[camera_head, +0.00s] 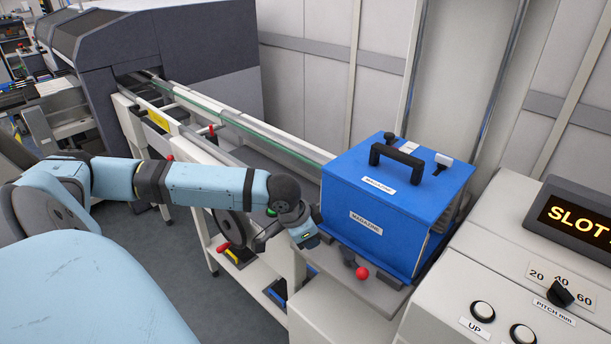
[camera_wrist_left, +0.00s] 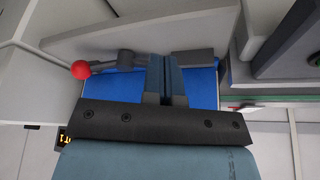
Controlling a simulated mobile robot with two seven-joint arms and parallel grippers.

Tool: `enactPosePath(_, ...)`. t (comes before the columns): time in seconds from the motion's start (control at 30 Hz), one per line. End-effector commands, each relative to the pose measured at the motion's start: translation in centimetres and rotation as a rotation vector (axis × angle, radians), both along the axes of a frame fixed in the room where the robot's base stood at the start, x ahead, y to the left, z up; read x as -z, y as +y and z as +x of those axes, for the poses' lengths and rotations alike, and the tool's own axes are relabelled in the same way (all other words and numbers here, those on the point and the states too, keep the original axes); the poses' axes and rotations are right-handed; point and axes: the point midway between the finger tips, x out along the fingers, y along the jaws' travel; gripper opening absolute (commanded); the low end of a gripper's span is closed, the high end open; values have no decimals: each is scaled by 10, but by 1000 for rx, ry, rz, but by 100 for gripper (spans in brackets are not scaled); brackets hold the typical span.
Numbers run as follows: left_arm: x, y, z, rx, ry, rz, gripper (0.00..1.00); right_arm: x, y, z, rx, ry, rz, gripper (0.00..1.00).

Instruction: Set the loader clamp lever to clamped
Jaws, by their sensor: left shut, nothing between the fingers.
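The loader clamp lever (camera_head: 349,258) has a dark arm and a red ball knob (camera_head: 362,273). It sits on the grey loader ledge in front of the blue magazine (camera_head: 345,215), with its knob pointing toward the viewer. In the left wrist view the lever (camera_wrist_left: 105,65) lies left of the fingers, its red knob (camera_wrist_left: 81,70) at the far end from them. My left gripper (camera_head: 318,238) is shut and empty. Its fingers (camera_wrist_left: 166,78) are beside the lever's pivot end, close to the magazine front; whether they touch is unclear. My right gripper is out of view.
A control panel (camera_head: 480,285) with buttons, a pitch knob (camera_head: 561,292) and a slot display (camera_head: 580,220) stands at the right. A conveyor rail (camera_head: 240,125) runs back left to a grey machine (camera_head: 180,60). The magazine has a black handle (camera_head: 397,158) on top.

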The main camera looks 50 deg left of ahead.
Motion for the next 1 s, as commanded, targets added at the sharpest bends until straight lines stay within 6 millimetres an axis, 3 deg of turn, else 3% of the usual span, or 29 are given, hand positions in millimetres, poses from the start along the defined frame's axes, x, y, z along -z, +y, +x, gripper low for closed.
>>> enactPosePath(0.17,36,-7,13,0,1,-2,0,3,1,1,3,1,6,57)
enactPosePath(0.43,31,-20,44,1,-3,1,0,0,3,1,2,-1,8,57)
enactPosePath(0.87,31,-22,48,1,-1,2,0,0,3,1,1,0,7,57)
enactPosePath(1.0,26,-21,50,0,1,1,0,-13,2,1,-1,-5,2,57)
